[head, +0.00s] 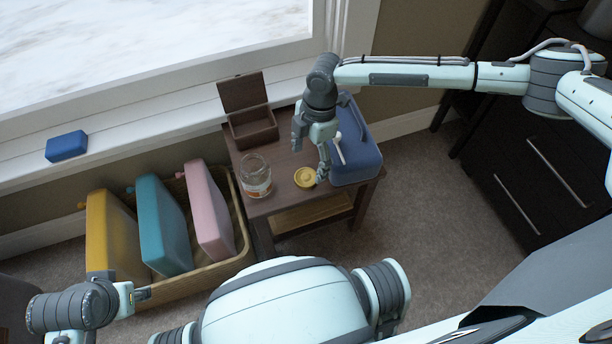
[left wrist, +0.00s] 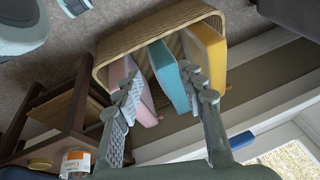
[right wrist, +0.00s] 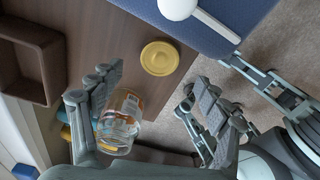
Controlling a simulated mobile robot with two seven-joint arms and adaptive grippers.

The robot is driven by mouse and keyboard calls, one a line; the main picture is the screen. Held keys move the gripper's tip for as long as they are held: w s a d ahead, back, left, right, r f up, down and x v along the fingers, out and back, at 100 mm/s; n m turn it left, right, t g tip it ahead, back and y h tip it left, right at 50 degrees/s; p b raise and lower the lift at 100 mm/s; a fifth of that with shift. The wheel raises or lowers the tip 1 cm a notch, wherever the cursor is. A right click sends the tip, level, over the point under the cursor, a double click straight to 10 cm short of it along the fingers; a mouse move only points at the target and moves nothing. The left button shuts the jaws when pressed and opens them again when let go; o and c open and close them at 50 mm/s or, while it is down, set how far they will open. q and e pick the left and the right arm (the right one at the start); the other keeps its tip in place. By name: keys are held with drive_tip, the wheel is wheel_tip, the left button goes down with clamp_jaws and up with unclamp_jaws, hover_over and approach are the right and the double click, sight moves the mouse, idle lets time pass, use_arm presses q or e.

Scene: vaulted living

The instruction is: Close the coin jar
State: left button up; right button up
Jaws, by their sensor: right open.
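The coin jar (head: 256,178) is clear glass with an orange-and-white label. It stands upright with its top uncovered near the left front edge of the small wooden table (head: 284,205). The round yellow lid (head: 305,178) lies flat on the table to the jar's right. My right gripper (head: 310,160) is open and empty above the table, its fingers pointing down around the lid's area. In the right wrist view the lid (right wrist: 159,58) shows beyond the spread fingers, and the jar (right wrist: 118,125) shows beside the left finger. My left gripper (left wrist: 162,88) is open and empty, away from the table.
An open brown box (head: 252,127) stands at the table's back. A blue case (head: 357,160) with a white object (head: 338,148) stands close right of the lid. A wicker basket (head: 235,258) with yellow, teal and pink cases stands left of the table. A blue block (head: 67,146) sits on the sill.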

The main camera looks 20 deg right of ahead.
sight(306, 177)
drive_tip(key=shift+f, duration=0.2)
drive_tip(key=f, duration=0.3)
drive_tip(key=shift+a+f, duration=0.2)
drive_tip(key=shift+f, duration=0.15)
drive_tip(key=shift+f+b, duration=0.3)
drive_tip(key=shift+f, duration=0.25)
use_arm(q)
drive_tip(key=shift+s+a+r, duration=0.1)
drive_tip(key=shift+s+r, duration=0.2)
drive_tip(key=shift+r, duration=0.35)
drive_tip(key=shift+f, duration=0.15)
use_arm(e)
drive_tip(key=shift+c, duration=0.3)
drive_tip(key=c, duration=0.7)
